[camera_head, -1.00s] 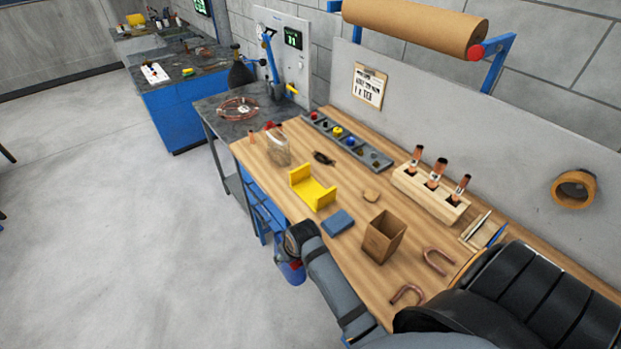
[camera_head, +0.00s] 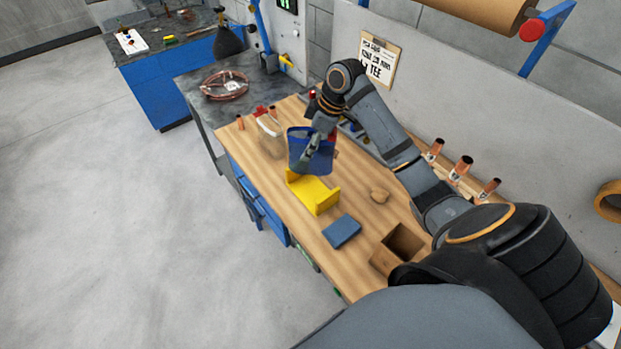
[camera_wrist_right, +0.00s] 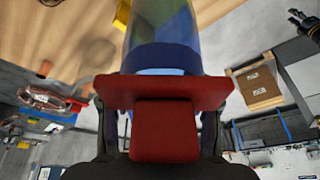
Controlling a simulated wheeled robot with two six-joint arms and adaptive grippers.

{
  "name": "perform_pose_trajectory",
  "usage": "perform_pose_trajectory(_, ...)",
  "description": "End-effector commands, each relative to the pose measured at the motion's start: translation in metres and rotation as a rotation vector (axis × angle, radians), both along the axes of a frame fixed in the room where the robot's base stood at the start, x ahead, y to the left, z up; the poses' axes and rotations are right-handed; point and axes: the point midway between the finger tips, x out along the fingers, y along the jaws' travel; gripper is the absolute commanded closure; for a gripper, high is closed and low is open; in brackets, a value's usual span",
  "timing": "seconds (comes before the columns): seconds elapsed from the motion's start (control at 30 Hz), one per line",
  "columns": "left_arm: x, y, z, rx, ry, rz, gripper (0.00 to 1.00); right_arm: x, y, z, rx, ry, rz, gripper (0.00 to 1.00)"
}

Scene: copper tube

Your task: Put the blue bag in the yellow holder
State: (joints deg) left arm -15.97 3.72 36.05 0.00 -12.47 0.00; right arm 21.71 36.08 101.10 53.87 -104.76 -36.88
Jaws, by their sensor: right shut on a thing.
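The blue bag (camera_head: 298,150) hangs from my right gripper (camera_head: 322,132) in the head view. It is see-through blue, and it is just above and behind the yellow holder (camera_head: 314,194), overlapping the holder's far end in the picture. I cannot tell whether they touch. The holder stands on the wooden bench with upright end walls. In the right wrist view my right gripper (camera_wrist_right: 163,125) is shut on the bag's red top piece, and the blue bag (camera_wrist_right: 162,55) extends beyond it. A bit of the yellow holder (camera_wrist_right: 122,15) shows at the top. My left gripper is out of view.
A clear bag (camera_head: 268,135) stands left of the blue bag. A dark blue flat block (camera_head: 342,231), a small tan piece (camera_head: 379,195) and a wooden box (camera_head: 398,248) sit nearer. A rack with copper tubes (camera_head: 461,168) is at right, behind my arm.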

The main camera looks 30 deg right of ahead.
Motion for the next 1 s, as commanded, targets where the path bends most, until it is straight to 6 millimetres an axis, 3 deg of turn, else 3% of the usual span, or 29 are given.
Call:
perform_pose_trajectory(0.03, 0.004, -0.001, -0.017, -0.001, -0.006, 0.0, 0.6, 0.0, 0.001, -0.016, 0.0, -0.001, 0.002, 0.79)
perform_pose_trajectory(0.13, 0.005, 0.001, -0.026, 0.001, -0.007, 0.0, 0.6, -0.001, 0.001, -0.026, 0.0, -0.002, 0.001, 0.79)
perform_pose_trajectory(0.33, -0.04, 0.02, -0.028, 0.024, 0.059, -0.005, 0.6, -0.001, 0.001, -0.028, 0.001, -0.001, 0.0, 0.79)
perform_pose_trajectory(0.43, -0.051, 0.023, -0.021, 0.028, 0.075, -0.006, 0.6, -0.002, 0.002, -0.041, 0.004, 0.004, -0.001, 0.79)
perform_pose_trajectory(0.6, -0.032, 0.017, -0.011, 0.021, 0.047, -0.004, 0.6, -0.002, 0.003, -0.076, 0.004, 0.003, -0.001, 0.79)
perform_pose_trajectory(0.77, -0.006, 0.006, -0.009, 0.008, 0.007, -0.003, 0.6, -0.001, 0.002, -0.089, 0.001, -0.002, -0.001, 0.79)
perform_pose_trajectory(0.87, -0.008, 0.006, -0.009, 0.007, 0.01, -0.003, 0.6, -0.002, 0.002, -0.092, 0.002, -0.001, -0.001, 0.79)
perform_pose_trajectory(1.0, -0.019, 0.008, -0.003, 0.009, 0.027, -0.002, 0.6, -0.003, 0.003, -0.11, 0.003, 0.003, -0.003, 0.79)
